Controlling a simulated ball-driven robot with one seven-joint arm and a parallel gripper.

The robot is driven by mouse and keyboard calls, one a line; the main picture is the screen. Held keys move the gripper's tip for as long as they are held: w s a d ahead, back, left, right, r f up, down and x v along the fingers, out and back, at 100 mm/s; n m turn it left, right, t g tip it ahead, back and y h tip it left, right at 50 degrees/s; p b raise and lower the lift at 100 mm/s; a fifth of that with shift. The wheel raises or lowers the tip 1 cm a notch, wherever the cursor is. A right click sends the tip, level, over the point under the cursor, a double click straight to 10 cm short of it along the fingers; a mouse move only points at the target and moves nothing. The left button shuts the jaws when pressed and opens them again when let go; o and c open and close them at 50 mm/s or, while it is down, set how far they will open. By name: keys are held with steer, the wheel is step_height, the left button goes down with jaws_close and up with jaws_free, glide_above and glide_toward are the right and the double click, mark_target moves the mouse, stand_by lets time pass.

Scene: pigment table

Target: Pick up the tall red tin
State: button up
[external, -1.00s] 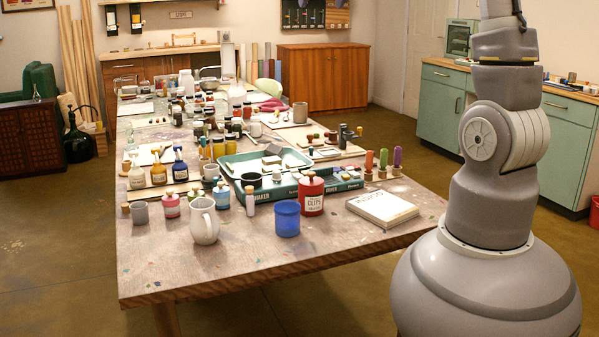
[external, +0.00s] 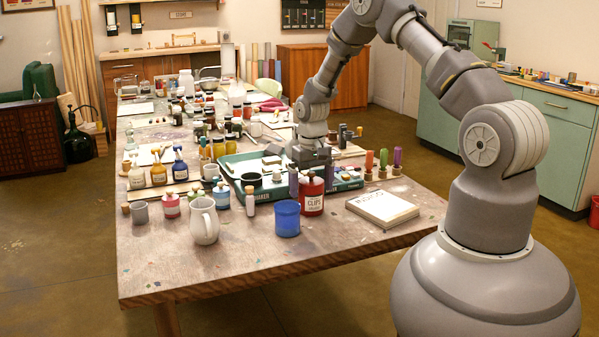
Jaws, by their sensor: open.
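The tall red tin (external: 312,200), with a pale label reading CLIPS, stands upright on the near part of the table, in front of the blue-green tray. My gripper (external: 310,176) points down at the tin's top, with its jaws apart. One dark finger shows just left of the tin's upper part and the other near its right side. The gripper partly hides the tin's top. I cannot tell from this view whether the fingers are around the tin or just behind it, or whether they touch it.
A blue cup (external: 287,219) stands close on the tin's left, and a white jug (external: 204,221) farther left. A boxed book (external: 382,209) lies to the right. The table's front strip (external: 240,262) is clear.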

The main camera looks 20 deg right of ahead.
steer(key=shift+f, duration=0.7)
steer(key=shift+r, duration=0.1)
steer(key=c, duration=1.2)
steer(key=shift+o, duration=0.2)
